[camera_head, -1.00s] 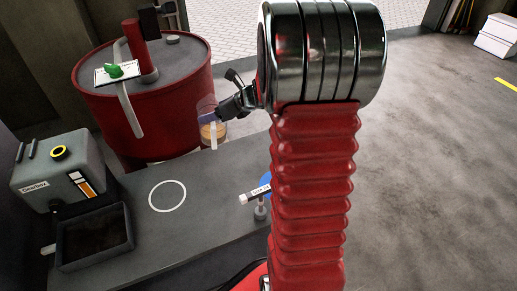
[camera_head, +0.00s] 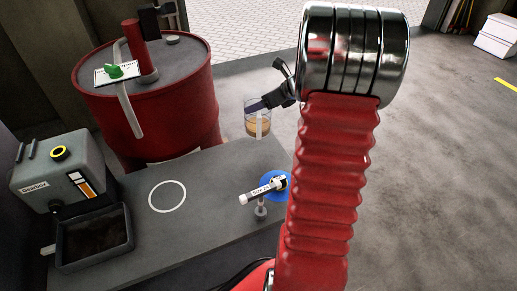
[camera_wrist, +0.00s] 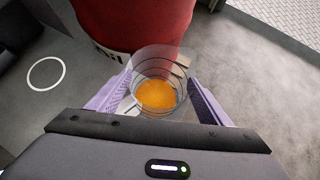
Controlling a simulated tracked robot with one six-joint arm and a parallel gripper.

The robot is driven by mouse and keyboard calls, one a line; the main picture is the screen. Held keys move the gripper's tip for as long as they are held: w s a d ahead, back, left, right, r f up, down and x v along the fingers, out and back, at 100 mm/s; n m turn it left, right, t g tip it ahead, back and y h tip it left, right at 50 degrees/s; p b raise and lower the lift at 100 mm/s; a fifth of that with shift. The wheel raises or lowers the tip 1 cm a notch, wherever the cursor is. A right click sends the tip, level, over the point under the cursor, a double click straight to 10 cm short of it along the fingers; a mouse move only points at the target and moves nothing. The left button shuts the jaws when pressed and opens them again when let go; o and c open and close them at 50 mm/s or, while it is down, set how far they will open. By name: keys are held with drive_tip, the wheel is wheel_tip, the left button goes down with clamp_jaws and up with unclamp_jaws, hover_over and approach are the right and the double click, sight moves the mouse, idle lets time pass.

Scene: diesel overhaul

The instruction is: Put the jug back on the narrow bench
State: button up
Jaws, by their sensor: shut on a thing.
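The jug (camera_head: 257,118) is a clear vessel with amber liquid in its lower part and a pale strip on its side. My gripper (camera_head: 264,104) is shut on it and holds it upright, beyond the far right part of the narrow bench (camera_head: 200,215). In the wrist view the jug (camera_wrist: 158,88) sits between the two lilac fingers of my gripper (camera_wrist: 158,95). A white ring (camera_head: 167,196) is marked on the bare bench top, to the left of the jug. It also shows in the wrist view (camera_wrist: 46,74). The jug's underside is hidden.
A red drum (camera_head: 155,95) stands behind the bench. A grey gearbox (camera_head: 65,170) and a dark tray (camera_head: 95,238) occupy the bench's left end. A labelled tube on a stand (camera_head: 262,190) and a blue disc (camera_head: 284,184) are at its right. Bench room around the ring is clear.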

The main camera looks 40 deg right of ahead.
drive_tip(key=shift+f, duration=3.05)
drive_tip(key=shift+f, duration=1.85)
drive_tip(key=o, duration=2)
drive_tip(key=shift+f, duration=0.15)
drive_tip(key=shift+o, duration=0.2)
